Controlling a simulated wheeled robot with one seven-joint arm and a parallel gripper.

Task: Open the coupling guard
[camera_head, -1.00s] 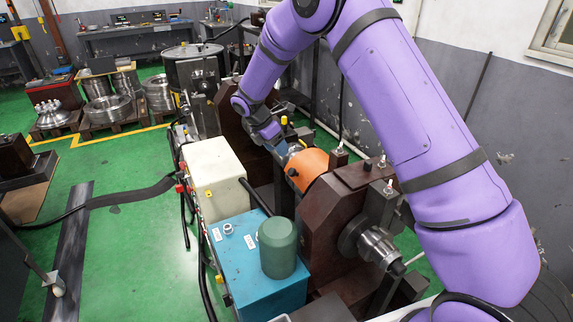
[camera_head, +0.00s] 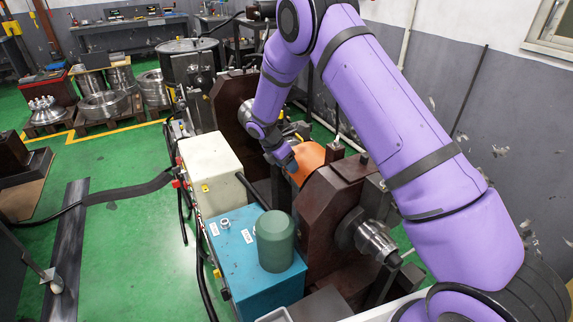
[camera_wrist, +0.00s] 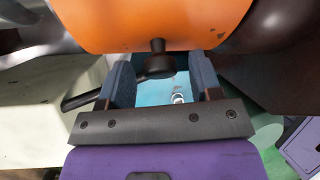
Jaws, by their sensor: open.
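The coupling guard (camera_head: 308,161) is an orange curved cover between two dark brown housings. In the wrist view the orange guard (camera_wrist: 150,22) fills the top, and a dark knob-like handle (camera_wrist: 157,62) sticks out from its lower edge. My gripper (camera_head: 290,163) is at the left side of the guard in the head view and hides part of it. In the wrist view my gripper (camera_wrist: 161,75) is open, with one blue-grey finger on each side of the handle. Gaps show between the handle and both fingers, so I see no grip on it.
A teal box (camera_head: 262,262) with a green cylinder (camera_head: 276,240) stands in front of the near housing (camera_head: 328,218). A cream box (camera_head: 211,168) stands left of my gripper. A thin dark bar shows by the left finger.

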